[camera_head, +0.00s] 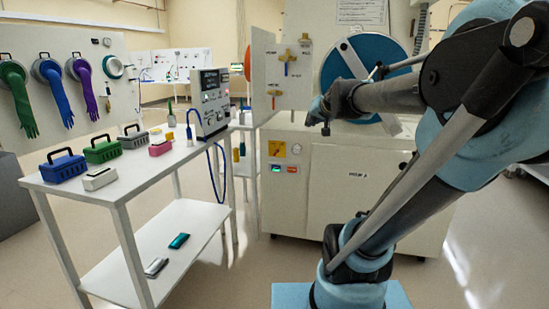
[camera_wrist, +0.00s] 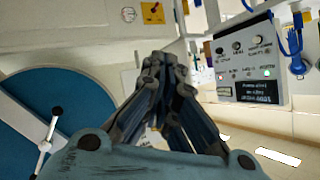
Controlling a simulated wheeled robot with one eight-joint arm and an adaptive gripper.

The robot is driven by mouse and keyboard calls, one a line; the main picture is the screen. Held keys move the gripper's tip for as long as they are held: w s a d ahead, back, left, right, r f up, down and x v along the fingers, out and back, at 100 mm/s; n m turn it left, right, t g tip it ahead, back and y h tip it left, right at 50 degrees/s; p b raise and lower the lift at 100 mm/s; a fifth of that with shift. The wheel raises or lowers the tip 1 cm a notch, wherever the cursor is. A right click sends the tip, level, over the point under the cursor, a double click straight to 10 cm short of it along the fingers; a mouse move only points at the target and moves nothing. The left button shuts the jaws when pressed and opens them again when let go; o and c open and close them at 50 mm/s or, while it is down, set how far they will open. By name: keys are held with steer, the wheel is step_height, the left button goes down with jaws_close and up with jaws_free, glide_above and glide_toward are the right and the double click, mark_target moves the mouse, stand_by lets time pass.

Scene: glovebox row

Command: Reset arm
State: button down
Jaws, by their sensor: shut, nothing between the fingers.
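My gripper (camera_head: 322,112) is raised in front of the white cabinet, at the end of my blue and grey arm, which reaches in from the right of the head view. In the wrist view my gripper (camera_wrist: 158,62) has its dark fingers drawn together at the tips, with nothing held between them. The round blue door (camera_head: 362,72) with its pale bar stands just behind my gripper in the head view. It also fills the left of the wrist view (camera_wrist: 75,108).
A white table (camera_head: 150,175) at left holds several small cases, including a blue one (camera_head: 63,168), and a grey instrument (camera_head: 208,100). Colored gloves (camera_head: 55,90) hang on the wall panel behind. A white panel with valve handles (camera_head: 268,95) stands left of my gripper. Floor between table and cabinet is open.

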steer(key=s+d+f+g+h, duration=0.1)
steer(key=s+f+g, duration=0.2)
steer(key=s+f, duration=0.6)
steer(key=s+d+f+n+g+h, duration=0.1)
steer(key=s+d+f+g, duration=0.1)
steer(key=s+f, duration=0.6)
steer(key=s+d+f+n+g+h, duration=0.1)
steer(key=s+f+g, duration=0.3)
steer(key=s+f, duration=0.5)
steer(key=shift+s+d+f+g, duration=0.35)
steer(key=shift+s+d, duration=0.4)
steer(key=shift+s, duration=0.3)
steer(key=shift+w, duration=0.1)
steer(key=shift+w+f, duration=0.15)
steer(key=shift+w, duration=0.2)
